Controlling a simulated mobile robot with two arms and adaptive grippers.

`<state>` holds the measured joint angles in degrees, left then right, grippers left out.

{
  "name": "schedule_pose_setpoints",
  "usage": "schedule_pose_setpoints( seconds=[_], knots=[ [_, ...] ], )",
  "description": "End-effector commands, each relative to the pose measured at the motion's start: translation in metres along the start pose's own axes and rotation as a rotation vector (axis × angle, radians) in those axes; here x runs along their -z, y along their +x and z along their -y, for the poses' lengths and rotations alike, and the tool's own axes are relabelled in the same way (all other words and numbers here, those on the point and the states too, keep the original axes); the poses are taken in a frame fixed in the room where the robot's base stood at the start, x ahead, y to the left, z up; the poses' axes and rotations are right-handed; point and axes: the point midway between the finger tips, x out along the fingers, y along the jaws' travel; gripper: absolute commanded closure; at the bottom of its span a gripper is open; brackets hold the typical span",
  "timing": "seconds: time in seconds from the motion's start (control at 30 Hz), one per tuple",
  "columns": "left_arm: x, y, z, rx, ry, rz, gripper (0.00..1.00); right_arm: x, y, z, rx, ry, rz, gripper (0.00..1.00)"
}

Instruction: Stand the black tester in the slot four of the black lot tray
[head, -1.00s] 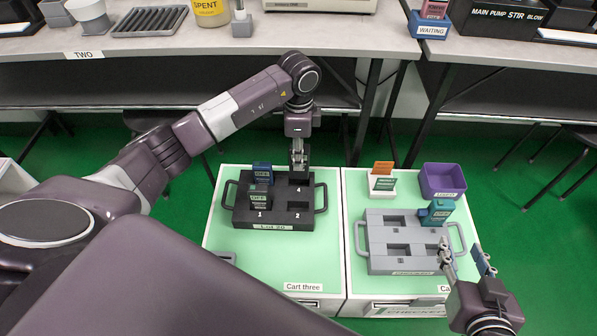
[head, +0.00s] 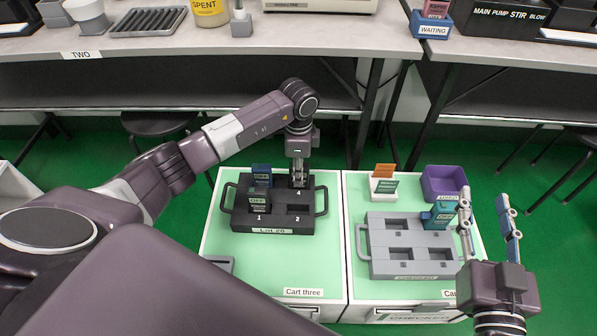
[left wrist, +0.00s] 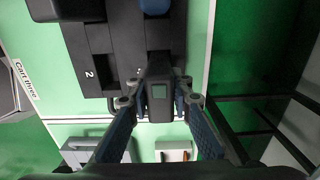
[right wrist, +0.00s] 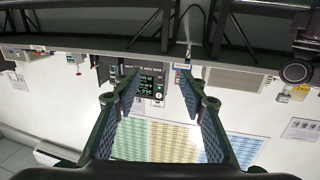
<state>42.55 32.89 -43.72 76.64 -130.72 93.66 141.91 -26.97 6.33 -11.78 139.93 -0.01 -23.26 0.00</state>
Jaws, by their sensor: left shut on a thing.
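My left gripper (head: 298,180) is shut on the black tester (left wrist: 160,92), which has a small greenish screen on its top. It is over the back right of the black lot tray (head: 272,224), at the slot marked 4. The fingers hide most of the tester in the head view, and I cannot tell how deep it sits in the slot. A dark tester stands in slot 1 (head: 257,200), and a blue tester (head: 262,174) stands behind it in the tray's back left. Slot 2 (head: 294,208) is empty. My right gripper (head: 489,212) is open and empty.
A grey tray (head: 410,268) on the right cart holds a teal tester (head: 442,211). Behind it are a purple bin (head: 443,183) and a white holder with orange and green cards (head: 383,185). The front of Cart three (head: 270,265) is mostly clear.

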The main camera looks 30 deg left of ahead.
Motion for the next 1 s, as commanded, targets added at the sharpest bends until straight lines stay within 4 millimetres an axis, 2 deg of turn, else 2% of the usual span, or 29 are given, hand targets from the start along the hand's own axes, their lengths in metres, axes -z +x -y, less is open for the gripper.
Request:
schedule_pose_setpoints(
  seconds=[0.17, 0.2, 0.33, 0.7, 0.87, 1.0],
  knots=[
    [0.0, 0.003, 0.0, 0.0, 0.0, 0.0, 1.0, 0.002, 0.0, 0.0, 0.0, 0.0, -0.013, 0.61],
    [0.0, 0.003, 0.0, 0.0, 0.0, 0.0, 0.76, 0.003, 0.0, 0.0, 0.0, 0.0, -0.014, 0.61],
    [0.0, 0.003, 0.0, -0.001, 0.0, 0.0, 0.63, 0.003, 0.0, 0.0, 0.0, 0.0, -0.013, 0.61],
    [0.0, -0.003, 0.0, 0.0, 0.0, -0.001, 0.63, 0.002, 0.0, 0.0, 0.001, 0.0, -0.001, 0.61],
    [0.001, -0.019, 0.001, 0.001, -0.001, -0.001, 0.63, -0.026, -0.005, -0.004, -0.008, -0.002, 0.123, 0.61],
    [0.0, -0.038, 0.001, 0.003, 0.0, -0.001, 0.63, -0.054, -0.015, -0.008, -0.016, -0.003, 0.26, 0.61]
  ],
)
